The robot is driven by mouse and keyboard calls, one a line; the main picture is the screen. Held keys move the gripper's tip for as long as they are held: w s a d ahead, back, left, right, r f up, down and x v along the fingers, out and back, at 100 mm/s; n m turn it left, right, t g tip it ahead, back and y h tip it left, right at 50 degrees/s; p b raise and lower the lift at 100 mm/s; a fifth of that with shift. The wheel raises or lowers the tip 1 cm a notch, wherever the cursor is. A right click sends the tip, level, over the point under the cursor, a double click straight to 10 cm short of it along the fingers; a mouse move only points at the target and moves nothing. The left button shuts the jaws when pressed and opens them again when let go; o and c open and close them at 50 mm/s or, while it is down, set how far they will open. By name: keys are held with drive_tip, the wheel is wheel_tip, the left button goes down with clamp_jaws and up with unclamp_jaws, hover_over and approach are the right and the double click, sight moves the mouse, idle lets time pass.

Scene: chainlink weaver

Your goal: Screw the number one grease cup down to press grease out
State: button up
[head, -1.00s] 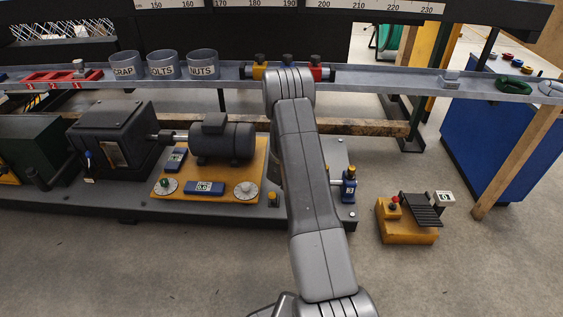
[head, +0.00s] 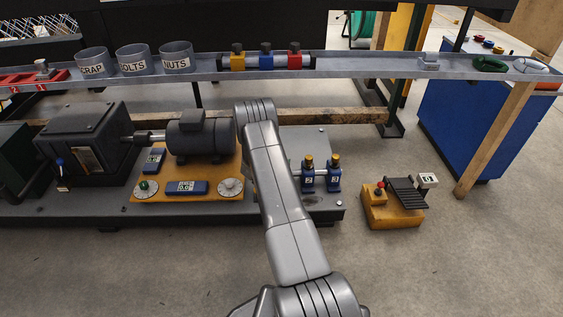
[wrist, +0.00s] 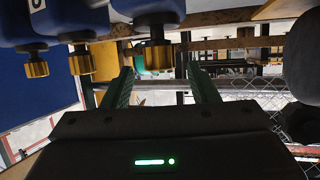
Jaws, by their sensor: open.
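Several blue grease cups with brass knurled caps stand on the grey base plate. In the head view two show right of my arm, the middle cup (head: 308,176) and the cup marked 3 (head: 334,178). The number one cup is hidden there behind my arm, as is my gripper. The wrist view shows three cups upside down. The rightmost, apparently number one (wrist: 153,8), has its brass cap (wrist: 157,58) between the lines of my two green fingers. My gripper (wrist: 160,72) is open and empty. I cannot tell whether the fingertips reach the cap.
A motor (head: 200,137) on a yellow plate stands left of my arm. A shelf rail (head: 370,66) with cups and coloured blocks runs behind. A yellow pedal box (head: 390,208) sits on the floor at right. A dark rounded body (wrist: 302,60) is at the wrist view's right.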

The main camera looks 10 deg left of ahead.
drive_tip(key=shift+b+x, duration=0.35)
drive_tip(key=shift+x, duration=1.45)
drive_tip(key=shift+c, duration=0.4)
drive_tip(key=c, duration=0.9)
drive_tip(key=shift+m+h, duration=0.5)
drive_tip(key=m+h+b, duration=0.1)
drive_tip(key=m+h, duration=0.1)
drive_tip(key=shift+f+g+h+b, duration=0.15)
drive_tip(key=shift+g+h+b, duration=0.15)
drive_tip(key=shift+g+h, duration=0.1)
drive_tip(key=m+g+h+b, duration=0.2)
drive_tip(key=m+h+b, duration=0.1)
drive_tip(key=m+h, duration=0.1)
drive_tip(key=shift+w+f+m+b, duration=0.1)
drive_tip(key=shift+m+b, duration=0.2)
drive_tip(key=shift+b, duration=0.05)
drive_tip(key=m+g+h, duration=0.1)
drive_tip(key=m+g, duration=0.1)
drive_tip(key=m+g+h, duration=0.2)
drive_tip(key=shift+r+h+b, duration=0.2)
drive_tip(key=shift+h+b, duration=0.1)
drive_tip(key=shift+b, duration=0.1)
drive_tip(key=shift+m+g+h, duration=0.3)
drive_tip(key=shift+m+g, duration=0.1)
